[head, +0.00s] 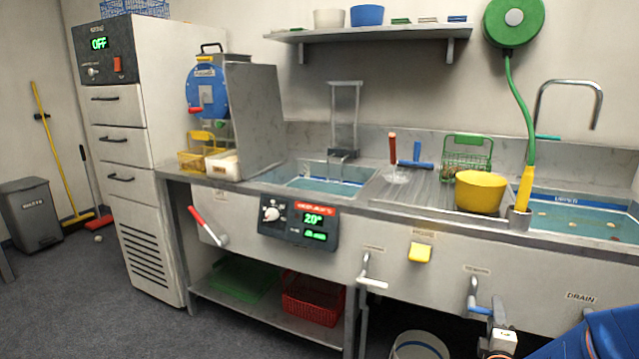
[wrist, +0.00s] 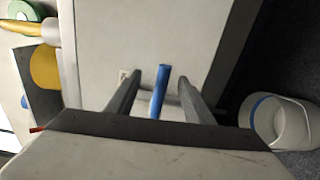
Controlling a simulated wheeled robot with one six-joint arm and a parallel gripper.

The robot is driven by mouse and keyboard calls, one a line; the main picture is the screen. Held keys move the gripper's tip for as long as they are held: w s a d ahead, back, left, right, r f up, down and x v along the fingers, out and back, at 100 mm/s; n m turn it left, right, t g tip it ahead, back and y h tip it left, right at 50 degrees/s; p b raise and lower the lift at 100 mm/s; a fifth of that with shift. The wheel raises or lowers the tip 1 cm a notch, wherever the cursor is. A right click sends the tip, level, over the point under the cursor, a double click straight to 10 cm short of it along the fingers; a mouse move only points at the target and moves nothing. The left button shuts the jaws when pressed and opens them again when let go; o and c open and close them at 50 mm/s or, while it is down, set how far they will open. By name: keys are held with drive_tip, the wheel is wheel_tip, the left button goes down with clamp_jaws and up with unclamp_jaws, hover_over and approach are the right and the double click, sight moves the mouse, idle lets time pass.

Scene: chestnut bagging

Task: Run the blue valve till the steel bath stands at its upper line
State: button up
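The blue valve handle (head: 481,310) sits on the counter's front, under a small label, in the head view. In the wrist view the blue handle (wrist: 159,92) stands between the two dark fingers of my gripper (wrist: 160,98), with a gap on each side. My gripper is open around it, not closed on it. A steel bath (head: 281,181) with bluish water is set into the counter's left part. A second basin (head: 609,203) at the right also holds water, with small lettering on its back wall. I cannot make out the upper line surely in either.
A yellow bowl (head: 481,193) stands on the drainboard. A white lever (head: 371,283) and a yellow block (head: 420,253) are on the front panel left of the valve. A bucket (head: 418,345) stands on the floor below; it also shows in the wrist view (wrist: 295,122).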

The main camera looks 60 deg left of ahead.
idle(0.4)
drive_tip(key=v, duration=0.9)
idle(0.4)
idle(0.4)
